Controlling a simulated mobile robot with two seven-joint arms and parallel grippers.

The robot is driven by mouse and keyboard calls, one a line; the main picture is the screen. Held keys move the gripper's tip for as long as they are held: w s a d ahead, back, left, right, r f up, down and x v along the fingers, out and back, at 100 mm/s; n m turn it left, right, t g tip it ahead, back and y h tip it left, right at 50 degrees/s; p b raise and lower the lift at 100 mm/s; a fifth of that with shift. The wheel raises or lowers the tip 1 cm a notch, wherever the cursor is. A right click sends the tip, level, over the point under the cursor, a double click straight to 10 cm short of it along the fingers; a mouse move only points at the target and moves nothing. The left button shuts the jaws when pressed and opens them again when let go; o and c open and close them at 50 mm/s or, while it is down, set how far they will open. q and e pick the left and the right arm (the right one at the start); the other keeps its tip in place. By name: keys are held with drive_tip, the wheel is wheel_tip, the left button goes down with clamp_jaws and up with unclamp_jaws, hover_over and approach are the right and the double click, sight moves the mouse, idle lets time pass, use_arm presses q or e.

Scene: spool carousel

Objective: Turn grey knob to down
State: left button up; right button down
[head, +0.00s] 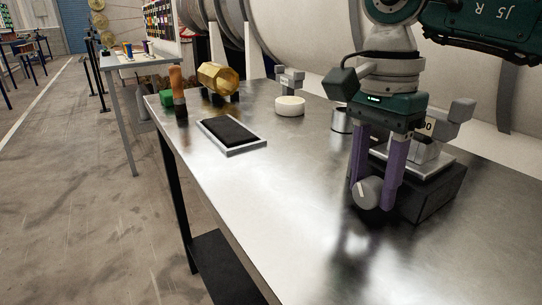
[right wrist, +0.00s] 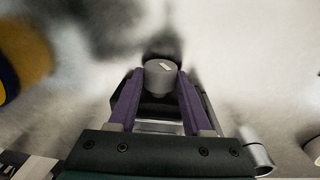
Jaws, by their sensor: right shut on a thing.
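The grey knob (head: 368,193) is a round dial with a white mark on its face, on the front of a dark box (head: 433,194) at the right of the metal table. The mark sits toward the left side of the face in the head view. My right gripper (head: 375,196) points down with its purple fingers on either side of the knob, shut on it. In the right wrist view the knob (right wrist: 160,74) sits between the two fingertips, with its white mark showing on top. My left gripper is not in view.
A black pad in a grey tray (head: 262,150), a white round piece (head: 290,106), a gold roll (head: 217,78), a wooden-handled tool (head: 177,88) and a green block (head: 166,97) stand farther left. A metal cup (head: 340,120) is behind the gripper. The table's front middle is clear.

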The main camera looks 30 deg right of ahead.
drive_tip(key=shift+w+a+f+g+b, duration=0.15)
drive_tip(key=shift+g+b, duration=0.3)
drive_tip(key=shift+g, duration=0.25)
drive_tip(key=shift+w+g+b, duration=0.1)
drive_tip(key=shift+g+b, duration=0.9)
drive_tip(key=shift+c, duration=1.7)
unclamp_jaws()
drive_tip(key=p+v, duration=0.2)
drive_tip(key=v, duration=0.8)
